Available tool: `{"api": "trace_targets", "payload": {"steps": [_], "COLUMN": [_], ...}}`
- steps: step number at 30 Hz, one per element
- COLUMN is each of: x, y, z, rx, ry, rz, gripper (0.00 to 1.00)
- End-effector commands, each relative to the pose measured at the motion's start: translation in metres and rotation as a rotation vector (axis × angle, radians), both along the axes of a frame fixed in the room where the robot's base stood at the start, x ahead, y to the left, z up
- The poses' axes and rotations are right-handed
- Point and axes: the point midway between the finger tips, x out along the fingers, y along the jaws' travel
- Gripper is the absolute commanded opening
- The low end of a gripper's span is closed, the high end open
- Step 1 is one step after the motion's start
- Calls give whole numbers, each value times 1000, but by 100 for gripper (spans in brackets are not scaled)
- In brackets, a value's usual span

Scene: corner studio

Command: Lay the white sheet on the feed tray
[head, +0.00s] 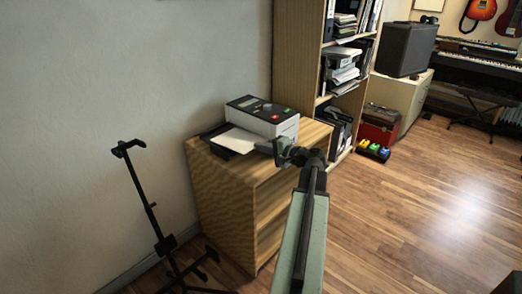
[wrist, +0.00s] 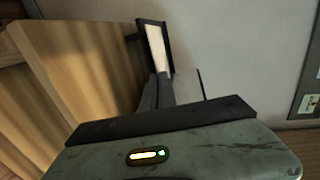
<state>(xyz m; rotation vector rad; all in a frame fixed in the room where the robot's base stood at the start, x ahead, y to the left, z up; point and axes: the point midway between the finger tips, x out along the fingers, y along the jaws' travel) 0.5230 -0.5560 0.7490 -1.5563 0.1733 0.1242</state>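The white sheet (head: 240,140) lies over the black feed tray (head: 214,131) at the left side of the boxy machine on the wooden cabinet. Black tray edge shows beside the sheet. In the wrist view the sheet (wrist: 158,50) is a pale strip with dark tray edging (wrist: 142,40) along it. My gripper (head: 284,152) is at the front of the machine, just right of the sheet's near end. Whether it touches the sheet is unclear. The jaws are small in the head view and partly hidden in the wrist view, so their opening cannot be made out.
The white machine (head: 265,117) with a dark top stands on the wooden cabinet (head: 240,190). A black stand (head: 160,220) is left of the cabinet. A full bookshelf (head: 298,50) rises behind it. Open wooden floor (head: 430,200) lies to the right.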

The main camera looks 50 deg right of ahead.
Motion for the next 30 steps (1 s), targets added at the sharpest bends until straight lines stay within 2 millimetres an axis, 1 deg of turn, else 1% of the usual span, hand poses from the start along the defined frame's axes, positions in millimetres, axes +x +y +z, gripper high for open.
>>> {"api": "trace_targets", "payload": {"steps": [1, 8, 9, 16, 26, 29, 30], "x": [2, 11, 14, 28, 30, 30, 30], "y": [0, -1, -2, -2, -3, -3, -3], "z": [-6, -20, -17, -19, -19, -19, -19], "rx": [-1, -1, -1, -1, -1, -1, -1], "ry": [1, 1, 1, 2, 1, 1, 1], "rz": [1, 0, 0, 0, -1, -1, -1], "gripper": [0, 0, 0, 0, 0, 26, 27]}}
